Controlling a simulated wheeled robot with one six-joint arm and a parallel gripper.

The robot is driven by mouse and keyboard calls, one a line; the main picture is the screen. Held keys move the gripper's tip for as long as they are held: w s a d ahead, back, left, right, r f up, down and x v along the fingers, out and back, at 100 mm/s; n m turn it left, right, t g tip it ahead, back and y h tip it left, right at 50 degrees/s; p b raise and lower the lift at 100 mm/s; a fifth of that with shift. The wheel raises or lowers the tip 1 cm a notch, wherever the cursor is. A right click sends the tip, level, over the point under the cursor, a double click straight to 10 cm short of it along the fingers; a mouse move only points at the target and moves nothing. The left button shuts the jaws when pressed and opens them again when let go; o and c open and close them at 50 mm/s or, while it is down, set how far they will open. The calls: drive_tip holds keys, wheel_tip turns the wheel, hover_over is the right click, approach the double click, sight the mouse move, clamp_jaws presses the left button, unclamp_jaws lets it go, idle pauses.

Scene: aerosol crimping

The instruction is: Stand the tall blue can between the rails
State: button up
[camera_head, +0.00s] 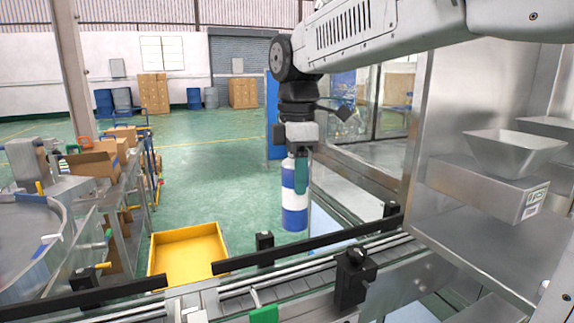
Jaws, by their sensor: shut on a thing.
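The tall blue can (294,212), with a white band, hangs upright from my gripper (301,175). The gripper points down and is shut on the can's upper part, partly hiding it. In the picture the can's bottom shows just above the long black rail (318,243) of the conveyor (285,282). The can looks raised and apart from the rail; its exact depth is hard to tell. A second black rail piece (95,298) runs to the left, with a gap between the two.
Black rail clamps (353,280) stand up along the conveyor. A yellow tray (188,258) lies behind it. A steel machine with a hopper (513,150) stands at the right. A round table (28,245) and cardboard boxes (92,164) are at the left.

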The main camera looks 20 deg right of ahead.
sight(296, 204)
wheel_tip(296, 204, down, 14)
drive_tip(key=shift+w, duration=0.45)
idle(1.2)
drive_tip(key=shift+d+f, duration=0.15)
drive_tip(key=shift+f, duration=0.3)
idle(1.2)
drive_tip(key=o, duration=1.3)
wheel_tip(296, 204, up, 8)
drive_tip(key=shift+f, duration=0.2)
drive_tip(key=shift+r, duration=0.1)
